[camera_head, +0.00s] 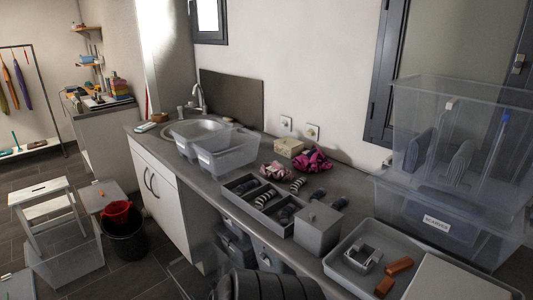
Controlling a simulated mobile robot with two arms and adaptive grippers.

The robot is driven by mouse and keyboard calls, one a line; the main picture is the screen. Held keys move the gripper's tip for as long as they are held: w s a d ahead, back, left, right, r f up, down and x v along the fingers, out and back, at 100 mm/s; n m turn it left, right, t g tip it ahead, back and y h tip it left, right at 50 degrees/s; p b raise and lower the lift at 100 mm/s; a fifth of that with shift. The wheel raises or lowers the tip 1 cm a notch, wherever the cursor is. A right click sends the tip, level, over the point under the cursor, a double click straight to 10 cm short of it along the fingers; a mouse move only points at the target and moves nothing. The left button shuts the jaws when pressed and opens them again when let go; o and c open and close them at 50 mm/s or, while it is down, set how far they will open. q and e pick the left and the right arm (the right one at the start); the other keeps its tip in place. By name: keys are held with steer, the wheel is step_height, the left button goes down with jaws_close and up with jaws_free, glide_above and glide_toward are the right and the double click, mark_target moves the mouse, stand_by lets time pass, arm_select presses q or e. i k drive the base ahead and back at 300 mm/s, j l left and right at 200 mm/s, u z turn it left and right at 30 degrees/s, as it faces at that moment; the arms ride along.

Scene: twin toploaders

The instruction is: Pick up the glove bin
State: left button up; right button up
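I cannot read which bin is the glove bin. Two translucent bins with small white labels stand side by side at the sink: a rear one (182,147) and a front one (240,152). At the right, a large clear bin (500,100) with dark grey-blue items inside sits above another clear bin (487,248), whose front label (436,223) is too small to read surely. Neither gripper can be made out in this view.
A divided tray (236,185) of rolled socks, a grey box (317,228) and a grey tray (345,283) with brown blocks crowd the counter. Pink cloth (313,159) lies near the wall. A step stool (43,205) and a dark bucket (126,240) stand on the floor at left.

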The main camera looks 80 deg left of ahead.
mark_target(228, 154)
steer(key=u, duration=3)
